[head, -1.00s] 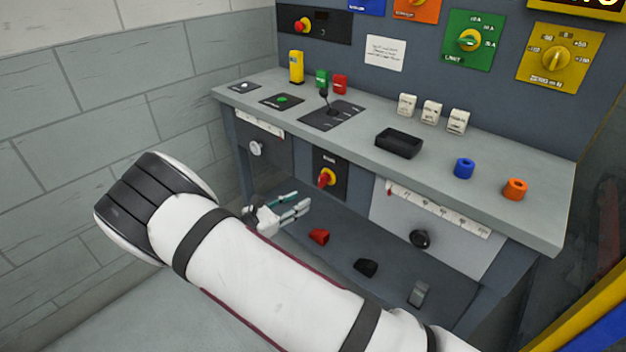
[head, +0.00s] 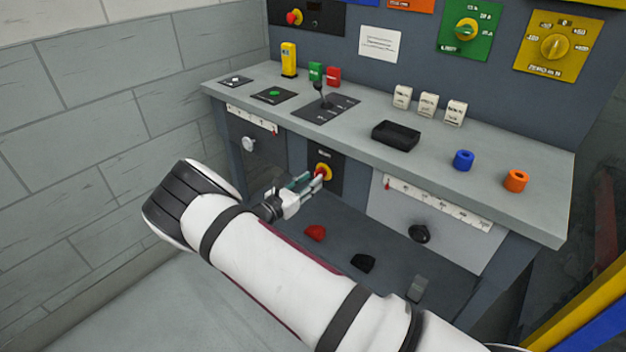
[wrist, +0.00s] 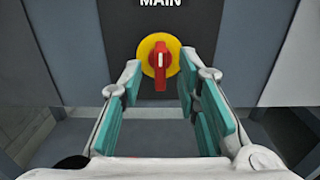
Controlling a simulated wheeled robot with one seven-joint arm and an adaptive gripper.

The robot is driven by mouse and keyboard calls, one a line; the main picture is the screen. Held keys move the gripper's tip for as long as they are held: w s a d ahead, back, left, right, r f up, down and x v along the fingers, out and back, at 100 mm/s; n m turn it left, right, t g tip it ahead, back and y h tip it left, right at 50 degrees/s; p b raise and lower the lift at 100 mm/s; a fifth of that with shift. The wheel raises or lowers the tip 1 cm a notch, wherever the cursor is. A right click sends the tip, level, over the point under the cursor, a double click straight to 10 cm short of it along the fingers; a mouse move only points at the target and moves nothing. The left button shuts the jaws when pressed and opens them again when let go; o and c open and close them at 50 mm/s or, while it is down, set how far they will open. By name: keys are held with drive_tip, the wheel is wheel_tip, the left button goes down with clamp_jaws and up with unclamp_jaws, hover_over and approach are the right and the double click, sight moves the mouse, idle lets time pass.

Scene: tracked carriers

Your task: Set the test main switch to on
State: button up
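The main switch is a red handle on a yellow disc (head: 325,171), set in a dark panel under the bench top. In the wrist view the red handle (wrist: 160,72) points straight up and down, with a white mark on it, below the label "MAIN" (wrist: 160,3). My gripper (head: 308,179) is right in front of the switch. In the wrist view its teal-padded fingers (wrist: 160,95) are open, one on each side of the handle's line. No contact with the handle shows.
The bench top (head: 470,160) overhangs the panel. A black knob (head: 419,234) is on the white panel to the right, a pale knob (head: 248,143) to the left. A red piece (head: 315,233) and a black piece (head: 363,262) lie on the lower shelf.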

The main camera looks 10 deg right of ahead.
drive_tip(key=shift+x, duration=1.05)
clamp_jaws()
drive_tip(key=shift+m, duration=0.4)
drive_tip(key=m+p, duration=0.1)
drive_tip(key=m, duration=1)
drive_tip(key=m+p, duration=0.1)
drive_tip(key=m, duration=0.4)
drive_tip(key=shift+s+f+m+p, duration=0.25)
drive_tip(key=shift+f+m+p, duration=0.05)
drive_tip(key=shift+m+p, duration=0.1)
